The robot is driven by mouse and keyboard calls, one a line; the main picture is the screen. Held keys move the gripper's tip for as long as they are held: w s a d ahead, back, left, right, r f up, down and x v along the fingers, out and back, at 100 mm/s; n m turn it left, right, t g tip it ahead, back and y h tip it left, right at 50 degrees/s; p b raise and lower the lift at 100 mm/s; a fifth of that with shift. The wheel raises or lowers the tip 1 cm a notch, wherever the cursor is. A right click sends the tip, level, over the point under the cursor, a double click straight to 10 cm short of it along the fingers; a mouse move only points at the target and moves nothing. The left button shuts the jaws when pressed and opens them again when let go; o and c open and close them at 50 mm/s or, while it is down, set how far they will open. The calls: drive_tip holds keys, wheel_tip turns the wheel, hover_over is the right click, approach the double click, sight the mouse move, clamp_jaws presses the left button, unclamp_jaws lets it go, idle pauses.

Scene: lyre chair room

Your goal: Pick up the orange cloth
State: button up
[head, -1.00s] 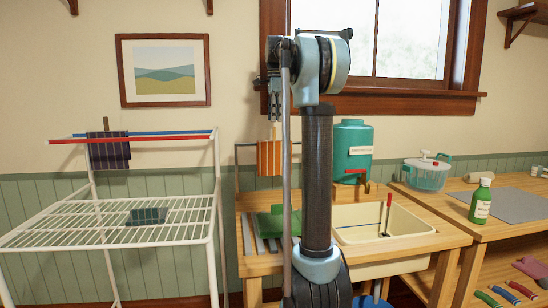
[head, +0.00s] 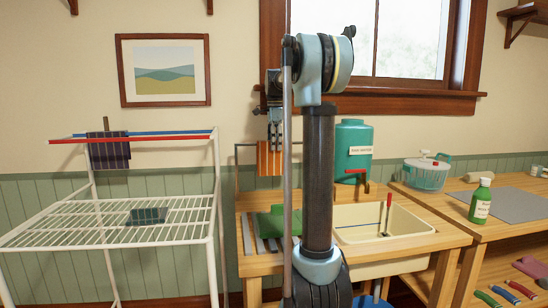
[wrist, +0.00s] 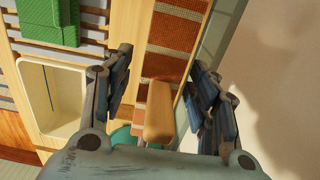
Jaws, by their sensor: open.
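The orange cloth (head: 268,160) with pale stripes hangs from a rail behind the wooden counter, partly hidden by my arm. It also shows in the wrist view (wrist: 172,38), beyond my fingers. A wooden peg-like piece (wrist: 158,112) stands at the cloth's top edge, between my fingers with gaps on both sides. My gripper (head: 275,136) points down just above the cloth. In the wrist view my gripper (wrist: 158,72) is open, with one finger on each side of the wooden piece.
A teal water tank (head: 353,150) stands right of the cloth. A cream sink (head: 350,218) and a folded green cloth (head: 272,224) are on the counter below. A white drying rack (head: 212,190) with a dark cloth (head: 108,152) stands at left. The wall is close behind.

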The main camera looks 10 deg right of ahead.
drive_tip(key=shift+f, duration=0.4)
drive_tip(key=c, duration=1.1)
wheel_tip(320, 180, up, 18)
